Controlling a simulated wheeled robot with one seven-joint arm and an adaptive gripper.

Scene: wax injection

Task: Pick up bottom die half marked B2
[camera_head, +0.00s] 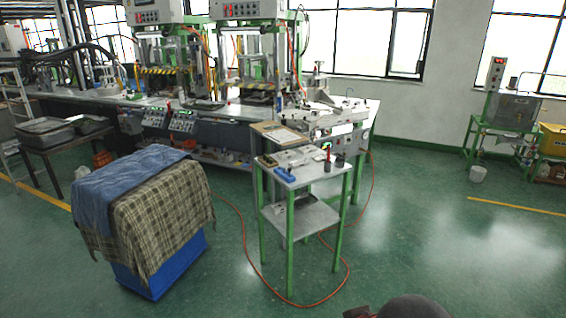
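No marking B2 can be read at this distance, so I cannot tell which thing is the bottom die half. Small grey flat pieces (293,158) lie on the top of a small green-legged table (318,170) in the middle of the view. Grey metal parts (322,112) also sit on the bench just behind it. My gripper does not show. A dark rounded shape at the bottom edge seems to be part of my own arm, well short of the table.
A blue tool (285,174) and small dark cylinders (340,160) stand on the small table. An orange hose (318,303) lies on the floor around it. A cloth-covered blue bin (165,272) stands to the left.

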